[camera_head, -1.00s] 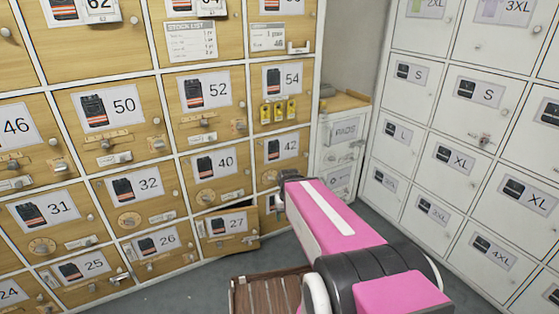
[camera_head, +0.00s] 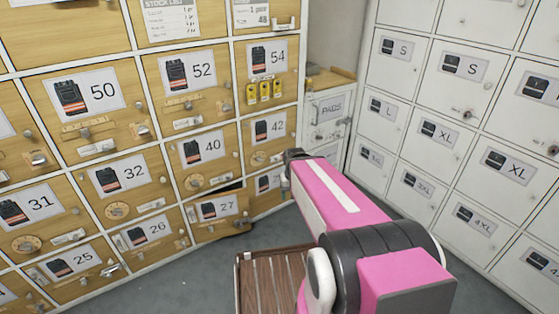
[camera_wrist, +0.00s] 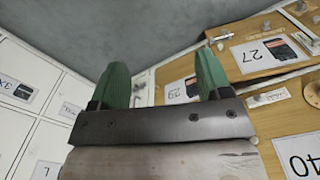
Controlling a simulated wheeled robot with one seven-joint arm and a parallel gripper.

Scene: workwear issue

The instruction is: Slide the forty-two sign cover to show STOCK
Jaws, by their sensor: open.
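The door marked 42 (camera_head: 268,130) is in the lowest part of the right wooden column in the head view, above a partly hidden door. Under its label are a round dial (camera_head: 258,158) and a small pale plate (camera_head: 277,157), which may be the sign cover; its wording is too small to read. My gripper (camera_wrist: 163,80) shows two green fingers spread apart with nothing between them in the wrist view. In the head view its end is right of the 42 door, apart from the plate as far as I can tell. The 42 label is not in the wrist view.
The 27 door (camera_head: 220,208) stands slightly ajar; it also shows in the wrist view (camera_wrist: 265,52). White lockers (camera_head: 430,135) line the right side. A slatted wooden thing (camera_head: 270,280) is on the floor beside my arm. Grey floor (camera_head: 190,285) lies clear in front of the cabinet.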

